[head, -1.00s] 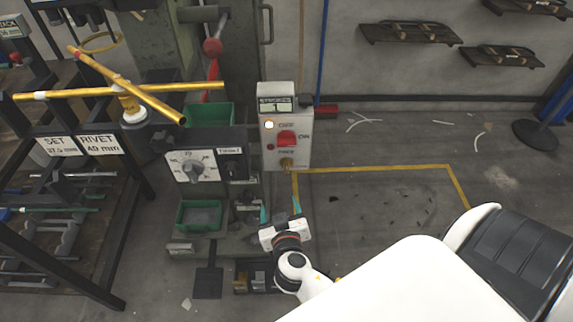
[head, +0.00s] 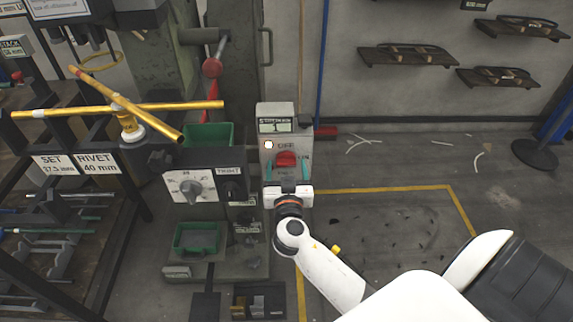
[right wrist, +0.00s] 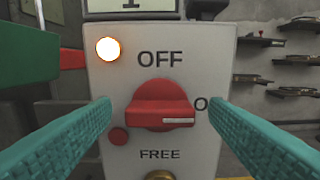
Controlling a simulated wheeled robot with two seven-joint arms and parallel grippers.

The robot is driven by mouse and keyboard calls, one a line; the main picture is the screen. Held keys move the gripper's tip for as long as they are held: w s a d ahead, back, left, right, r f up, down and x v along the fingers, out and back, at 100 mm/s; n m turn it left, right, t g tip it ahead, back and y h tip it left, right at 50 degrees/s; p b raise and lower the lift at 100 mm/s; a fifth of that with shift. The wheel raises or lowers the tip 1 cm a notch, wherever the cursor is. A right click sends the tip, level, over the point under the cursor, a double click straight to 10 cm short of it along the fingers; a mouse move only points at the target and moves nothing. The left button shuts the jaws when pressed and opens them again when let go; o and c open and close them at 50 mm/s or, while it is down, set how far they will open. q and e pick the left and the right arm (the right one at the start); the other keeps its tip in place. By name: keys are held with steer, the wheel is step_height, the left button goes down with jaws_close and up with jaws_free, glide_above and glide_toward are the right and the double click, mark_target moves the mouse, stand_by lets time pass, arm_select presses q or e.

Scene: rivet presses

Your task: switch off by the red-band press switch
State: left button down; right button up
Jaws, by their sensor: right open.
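The switch box (head: 275,127) is pale grey, with a red rotary knob (head: 286,158) on its front. In the right wrist view the knob (right wrist: 158,106) has its white mark pointing right, toward the partly hidden "ON" label. "OFF" is printed above it and "FREE" below. A lamp (right wrist: 109,49) at the upper left glows. My right gripper (head: 286,171) is open in front of the box. Its teal fingers stand left and right of the knob, apart from it, in the right wrist view (right wrist: 160,104). My left gripper is not in view.
A panel with a grey dial (head: 191,188) stands left of the switch box. Green bins (head: 196,253) sit around the press base. Yellow bars (head: 160,109) stick out at the left. Open floor (head: 385,225) with a yellow line lies to the right.

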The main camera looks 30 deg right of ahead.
steer(key=shift+w+d, duration=0.3)
steer(key=shift+w, duration=0.1)
steer(key=c, duration=1)
